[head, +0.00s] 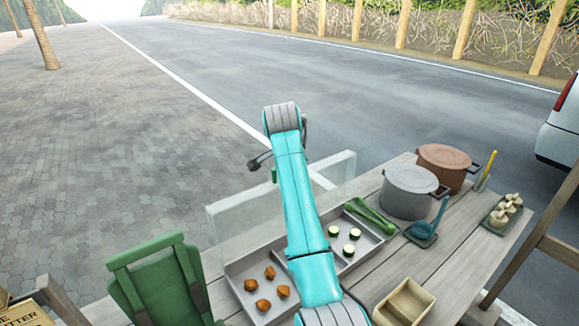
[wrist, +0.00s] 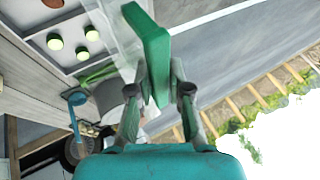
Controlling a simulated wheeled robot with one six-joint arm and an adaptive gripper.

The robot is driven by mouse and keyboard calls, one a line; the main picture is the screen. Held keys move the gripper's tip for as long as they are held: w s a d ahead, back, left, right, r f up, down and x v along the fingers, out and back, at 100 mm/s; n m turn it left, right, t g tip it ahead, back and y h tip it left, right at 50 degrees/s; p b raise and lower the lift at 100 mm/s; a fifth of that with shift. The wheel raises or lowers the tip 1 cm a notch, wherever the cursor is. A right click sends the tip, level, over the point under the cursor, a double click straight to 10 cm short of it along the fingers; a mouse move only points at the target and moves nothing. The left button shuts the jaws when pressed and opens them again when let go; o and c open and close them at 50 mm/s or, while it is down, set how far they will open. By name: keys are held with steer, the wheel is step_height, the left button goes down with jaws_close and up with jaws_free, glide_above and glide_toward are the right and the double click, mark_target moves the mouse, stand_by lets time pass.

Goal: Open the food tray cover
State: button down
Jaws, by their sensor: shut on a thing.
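The food tray (head: 240,300) holds brown pieces (head: 264,305) in its left compartment and pale green-rimmed slices (head: 348,250) in its right one. Its clear cover (head: 232,226) stands raised, roughly upright, along the far edge in the head view. The green handle (head: 274,175) shows beside my arm near the cover's top. In the wrist view, my gripper (wrist: 161,82) is shut on the green handle (wrist: 155,45), with a finger on each side. My arm hides the middle of the cover and most of the gripper in the head view.
Green tongs (head: 370,216) lie at the tray's right end. A grey pot (head: 408,190), a brown pot (head: 448,167), a blue ladle (head: 430,225) and a beige box (head: 404,302) stand to the right.

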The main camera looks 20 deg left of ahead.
steer(key=shift+w+a+r, duration=0.1)
steer(key=shift+w, duration=0.1)
steer(key=c, duration=1.1)
jaws_free()
steer(key=shift+s, duration=0.1)
steer(key=v, duration=1.2)
